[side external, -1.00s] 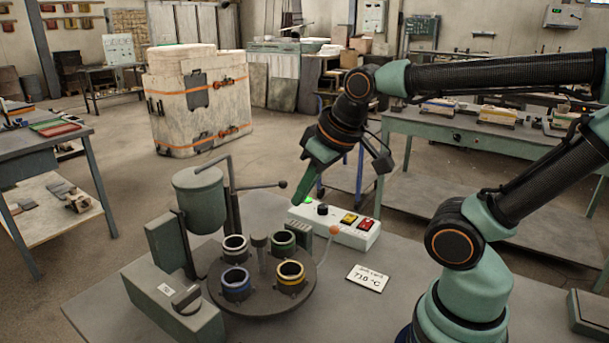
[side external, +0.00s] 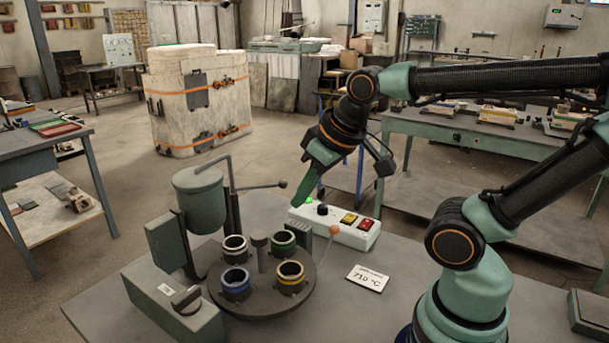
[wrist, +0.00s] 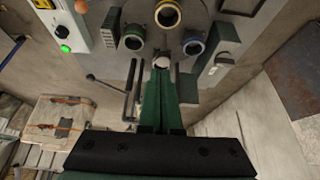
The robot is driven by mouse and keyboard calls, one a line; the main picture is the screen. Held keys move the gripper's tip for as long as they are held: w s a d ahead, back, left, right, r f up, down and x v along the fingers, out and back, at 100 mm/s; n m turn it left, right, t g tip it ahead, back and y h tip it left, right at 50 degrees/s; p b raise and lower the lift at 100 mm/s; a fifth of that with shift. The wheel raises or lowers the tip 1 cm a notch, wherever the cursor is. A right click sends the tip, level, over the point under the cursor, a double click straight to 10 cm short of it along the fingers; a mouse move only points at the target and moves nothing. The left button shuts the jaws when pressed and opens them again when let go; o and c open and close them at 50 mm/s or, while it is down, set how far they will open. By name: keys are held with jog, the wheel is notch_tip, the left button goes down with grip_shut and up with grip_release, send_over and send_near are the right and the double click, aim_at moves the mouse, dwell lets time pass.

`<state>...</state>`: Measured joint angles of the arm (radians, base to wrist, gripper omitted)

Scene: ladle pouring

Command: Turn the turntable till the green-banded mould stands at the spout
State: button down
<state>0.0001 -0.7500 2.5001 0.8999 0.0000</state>
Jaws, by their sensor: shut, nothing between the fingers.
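The round dark turntable (side external: 262,300) carries several dark moulds. The green-banded mould (side external: 283,241) stands at its back right; it also shows in the wrist view (wrist: 134,38). The white-banded mould (side external: 235,247) is at the back left, closest to the grey-green pot (side external: 200,203). The blue-banded mould (side external: 236,281) is at the front left and the yellow-banded mould (side external: 290,275) at the front right. The pot's spout cannot be made out. A post with an orange knob (side external: 334,230) rises at the turntable's right. My gripper (side external: 298,203) is shut and empty, above and behind the turntable.
A white control box (side external: 345,236) with a green lamp and buttons stands behind the turntable to the right. A black-knobbed lever (side external: 262,186) reaches right from the pot. A 710 °C card (side external: 368,278) lies on the bench, with clear bench in front of it.

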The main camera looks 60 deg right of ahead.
jog(key=c, duration=0.7)
grip_release()
jog(key=shift+w+r, duration=0.1)
jog(key=shift+w, duration=0.05)
jog(key=shift+c, duration=0.2)
jog(key=o, duration=0.3)
jog(key=shift+w+r+m+g, duration=0.15)
jog(key=shift+w+m+g, duration=0.15)
jog(key=shift+m, duration=0.1)
jog(key=m+g, duration=0.5)
jog(key=m, duration=0.3)
send_near(259, 234)
notch_tip(259, 234, down, 9)
jog(key=shift+f, duration=0.1)
grip_shut()
